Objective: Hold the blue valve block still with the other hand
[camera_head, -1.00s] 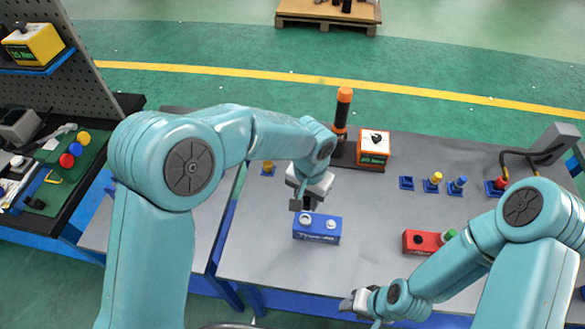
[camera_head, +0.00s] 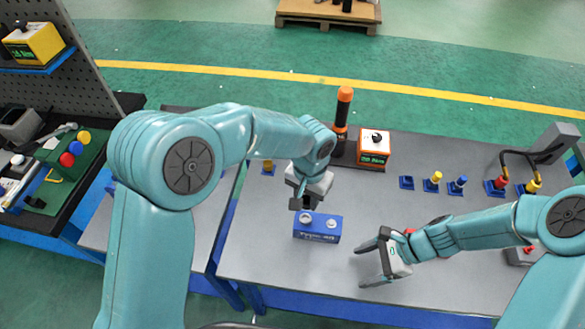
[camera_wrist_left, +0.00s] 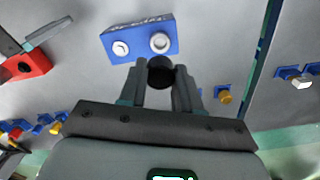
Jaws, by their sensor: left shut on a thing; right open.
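The blue valve block (camera_head: 318,229) stands on the grey bench, with pale lettering on its front and two round fittings on top. It also shows in the left wrist view (camera_wrist_left: 140,38). My left gripper (camera_head: 307,201) is just behind and above it. In the left wrist view my left gripper (camera_wrist_left: 161,70) is shut on a small black round part (camera_wrist_left: 160,72). Whether that part touches the block I cannot tell. My right gripper (camera_head: 362,267) is open and empty. Its fingers point left toward the block, with a clear gap between them and it.
A red block (camera_wrist_left: 28,66) lies by my right gripper, mostly hidden in the head view. An orange-and-white box (camera_head: 373,148) and an orange-topped black tool (camera_head: 342,108) stand behind my left gripper. Blue holders with yellow (camera_head: 433,181) and blue (camera_head: 457,185) plugs sit right.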

